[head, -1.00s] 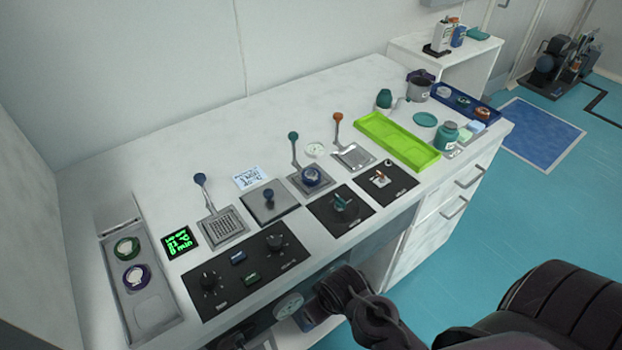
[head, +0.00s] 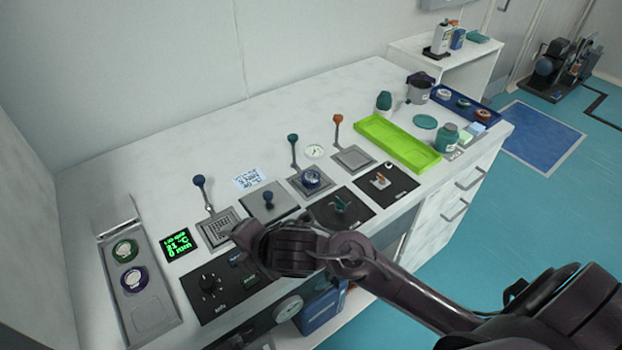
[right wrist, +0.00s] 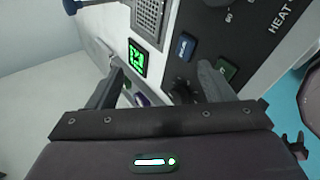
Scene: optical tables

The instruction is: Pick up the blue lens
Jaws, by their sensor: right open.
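A blue-rimmed lens (head: 312,178) sits on the grey square plate below the teal-knobbed lever. A green-rimmed lens (head: 125,250) and a purple-blue-rimmed lens (head: 133,279) lie in a grey tray (head: 155,318) at the left end of the bench. My right gripper (head: 243,236) is over the black control panel, between the tray and the blue-rimmed lens. It is open, with nothing seen between its fingers (right wrist: 160,88). In the right wrist view a purple rim (right wrist: 143,100) shows partly beyond the fingers. My left gripper is out of view.
Levers with blue (head: 199,181), teal (head: 293,139) and orange (head: 338,118) knobs stand up along the bench. A green display (head: 178,244) lies beside the tray. A lime tray (head: 398,142), teal jars and a blue tray (head: 490,122) are at the right.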

